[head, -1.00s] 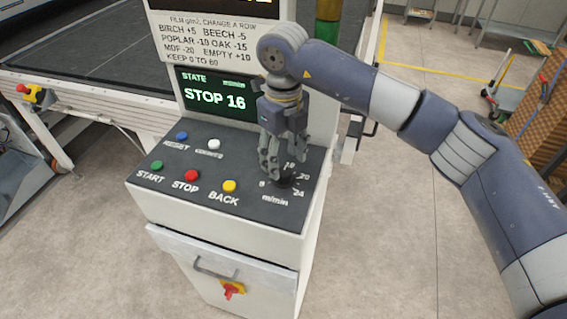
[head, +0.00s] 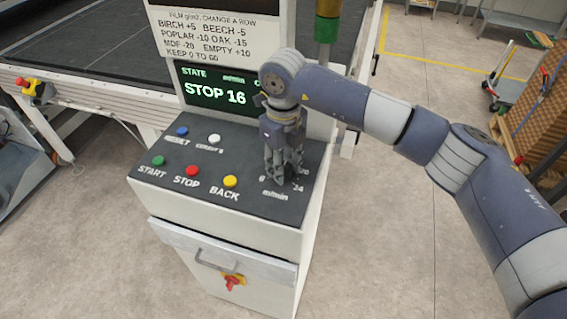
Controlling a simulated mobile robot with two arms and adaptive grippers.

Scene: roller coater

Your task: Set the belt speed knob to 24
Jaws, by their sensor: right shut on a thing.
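The belt speed knob is at the right end of the dark sloped control panel (head: 235,205), mostly hidden behind my fingers. Part of its scale shows around it, with 24 at the lower right and the m/min label below. My right gripper (head: 280,178) points down over the knob, its fingers closed around it. Which way the knob points cannot be seen. The green-lettered display (head: 215,92) behind the panel reads STATE, STOP 16, partly cut off by my arm. My left gripper is not in view.
The panel also carries a blue reset button (head: 182,132), a white button (head: 214,139), a green start button (head: 158,160), a red stop button (head: 192,170) and a yellow back button (head: 230,181). A red-yellow switch (head: 232,281) is on the cabinet front.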

